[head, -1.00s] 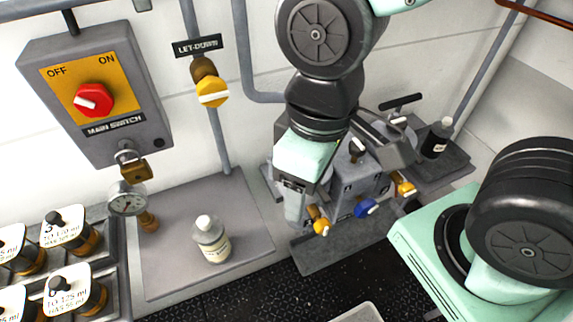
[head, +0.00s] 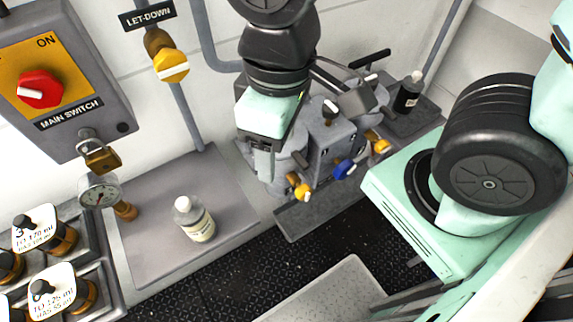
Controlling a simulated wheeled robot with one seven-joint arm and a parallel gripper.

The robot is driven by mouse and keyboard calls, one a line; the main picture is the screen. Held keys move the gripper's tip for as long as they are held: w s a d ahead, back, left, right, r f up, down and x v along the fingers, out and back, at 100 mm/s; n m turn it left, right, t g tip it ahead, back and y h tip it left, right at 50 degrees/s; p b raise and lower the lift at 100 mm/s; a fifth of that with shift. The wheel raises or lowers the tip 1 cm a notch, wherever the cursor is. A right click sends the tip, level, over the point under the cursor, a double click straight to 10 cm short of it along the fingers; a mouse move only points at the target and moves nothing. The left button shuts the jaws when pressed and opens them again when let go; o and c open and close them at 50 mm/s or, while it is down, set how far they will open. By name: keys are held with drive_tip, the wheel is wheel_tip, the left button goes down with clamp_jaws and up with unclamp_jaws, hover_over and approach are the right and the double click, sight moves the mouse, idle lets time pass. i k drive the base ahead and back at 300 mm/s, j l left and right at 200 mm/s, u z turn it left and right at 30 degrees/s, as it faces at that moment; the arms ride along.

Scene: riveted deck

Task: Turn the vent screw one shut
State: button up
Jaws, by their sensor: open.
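A grey metal block (head: 318,142) stands by the wall, partly hidden behind my arm. On it are a yellow knob on brass at front left (head: 303,191), a blue knob (head: 344,169) at the front, another yellow knob (head: 378,146) at the right, and a dark knob with a pale mark (head: 330,108) on top. I cannot read which is vent screw one. My gripper (head: 265,172) points down at the block's left side, left of the front yellow knob. It is open, with nothing seen between its fingers; whether it touches anything is hidden.
A pale bottle (head: 195,220) stands on a grey plate (head: 150,255). A dark bottle (head: 408,92) is behind right. The main switch box (head: 65,75), let-down valve (head: 170,65) and gauge (head: 98,192) are left. Labelled brass units (head: 55,290) fill the lower left. Dark deck lies in front.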

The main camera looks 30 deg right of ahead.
sight(303, 192)
drive_tip(key=k+j, duration=0.95)
drive_tip(key=j+z, duration=0.05)
drive_tip(key=j, duration=0.1)
